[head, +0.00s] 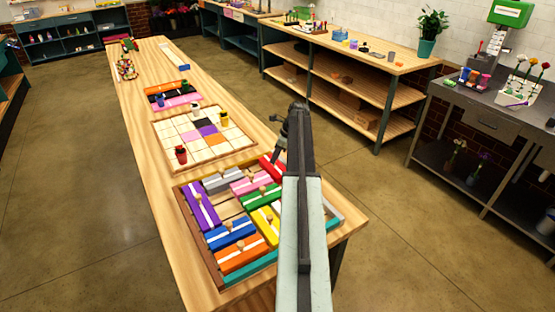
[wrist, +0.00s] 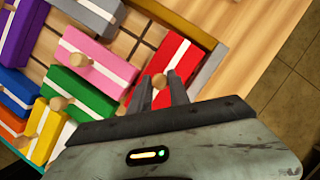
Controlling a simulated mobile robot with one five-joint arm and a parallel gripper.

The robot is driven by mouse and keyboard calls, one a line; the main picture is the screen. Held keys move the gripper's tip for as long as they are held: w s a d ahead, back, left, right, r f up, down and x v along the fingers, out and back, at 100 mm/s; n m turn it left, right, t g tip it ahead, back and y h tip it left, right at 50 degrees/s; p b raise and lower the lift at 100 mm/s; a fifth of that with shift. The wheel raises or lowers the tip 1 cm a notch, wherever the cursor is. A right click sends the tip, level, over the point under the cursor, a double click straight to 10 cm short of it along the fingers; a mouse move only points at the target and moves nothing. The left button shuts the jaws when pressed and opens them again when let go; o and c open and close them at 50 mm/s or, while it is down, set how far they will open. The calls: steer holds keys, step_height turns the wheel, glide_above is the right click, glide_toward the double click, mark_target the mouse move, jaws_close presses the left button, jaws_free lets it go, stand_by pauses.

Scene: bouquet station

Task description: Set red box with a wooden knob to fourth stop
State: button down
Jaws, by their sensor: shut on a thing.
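The red box (wrist: 165,62) has a white stripe and a wooden knob (wrist: 159,81). It sits in the wooden tray (head: 213,281), in the corner at the far right. In the head view the red box (head: 270,168) shows only in part, with my arm in front of it. My gripper (wrist: 163,83) is shut on the knob of the red box, a finger on each side of it. In the head view my gripper (head: 278,151) reaches down at the box, its fingertips hard to make out. I cannot tell any stop marks in the tray.
Pink (wrist: 88,62), green (wrist: 80,93), grey (head: 223,179), purple (head: 201,206), blue (head: 230,232), orange (head: 242,254) and yellow boxes (wrist: 45,130) share the tray. Bare tray floor shows between pink and red. A tile board (head: 168,136) with small pots lies beyond.

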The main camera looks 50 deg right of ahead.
mark_target(281, 166)
steer(key=shift+w, duration=0.3)
steer(key=c, duration=1.3)
jaws_free()
steer(key=shift+w, duration=0.1)
steer(key=shift+o, duration=0.2)
steer(key=shift+w, duration=0.1)
steer(key=shift+s, duration=0.2)
steer(key=p+v, duration=0.7)
steer(key=shift+s+r, duration=0.2)
steer(key=shift+r, duration=0.15)
steer(key=shift+d, duration=0.1)
